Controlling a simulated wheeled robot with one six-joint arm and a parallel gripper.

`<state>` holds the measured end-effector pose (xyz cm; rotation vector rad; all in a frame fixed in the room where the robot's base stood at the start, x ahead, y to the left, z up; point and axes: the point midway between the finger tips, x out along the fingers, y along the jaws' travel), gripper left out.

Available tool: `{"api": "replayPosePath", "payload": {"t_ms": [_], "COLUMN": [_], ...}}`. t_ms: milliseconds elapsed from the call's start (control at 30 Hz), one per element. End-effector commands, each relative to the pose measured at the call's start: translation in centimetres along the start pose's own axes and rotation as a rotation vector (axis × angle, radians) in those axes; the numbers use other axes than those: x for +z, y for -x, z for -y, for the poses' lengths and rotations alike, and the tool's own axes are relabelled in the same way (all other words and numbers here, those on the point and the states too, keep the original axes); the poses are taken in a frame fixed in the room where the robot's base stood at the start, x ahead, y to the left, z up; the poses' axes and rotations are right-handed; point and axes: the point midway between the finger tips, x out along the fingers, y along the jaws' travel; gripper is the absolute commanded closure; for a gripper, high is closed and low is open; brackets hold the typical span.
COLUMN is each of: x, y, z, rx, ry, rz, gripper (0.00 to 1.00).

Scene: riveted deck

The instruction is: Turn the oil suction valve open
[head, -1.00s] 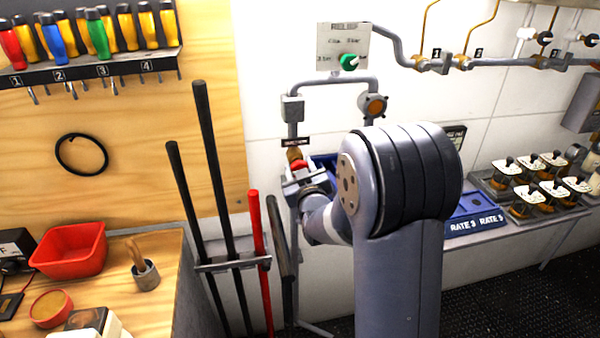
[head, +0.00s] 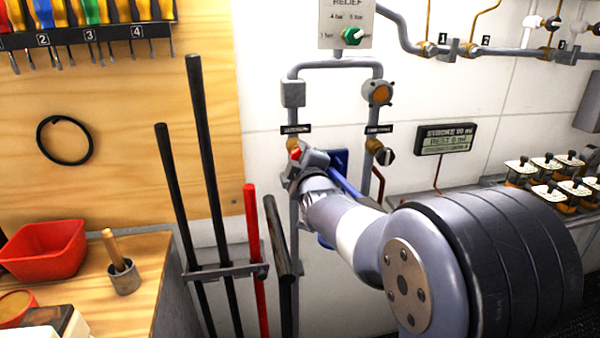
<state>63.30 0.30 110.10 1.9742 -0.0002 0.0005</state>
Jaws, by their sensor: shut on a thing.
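The oil suction valve is on the left pipe, below a small dark label (head: 296,129) that is too small to read now. Its brass body (head: 292,144) and a bit of its red handle (head: 295,154) show in the head view. My gripper (head: 300,160) is at this valve, shut on the red handle. The jaws cover most of the handle, so its exact angle cannot be told. My arm reaches in from the lower right.
A second valve with a black handle (head: 387,156) is on the right pipe, close to my arm. A relief panel (head: 346,25) with a green knob is above. Long bars stand in a rack (head: 225,270) at the lower left. A display (head: 444,139) hangs right.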

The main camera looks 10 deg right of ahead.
Motion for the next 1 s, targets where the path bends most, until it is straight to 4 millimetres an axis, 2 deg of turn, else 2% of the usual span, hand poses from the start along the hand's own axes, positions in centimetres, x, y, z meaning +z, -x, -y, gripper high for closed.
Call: {"api": "replayPosePath", "payload": {"t_ms": [33,500,700,1000], "x": [0.16,0.08,0.08,0.05], "y": [0.01,0.0,-0.01,-0.02], "z": [0.46,0.33,0.31,0.22], "rx": [0.002,0.001,0.0,0.0], "ry": [0.042,0.438,0.542,0.61], "rz": [-0.001,-0.001,-0.001,0.0], "gripper": [0.8,0.8,0.8,0.8]}}
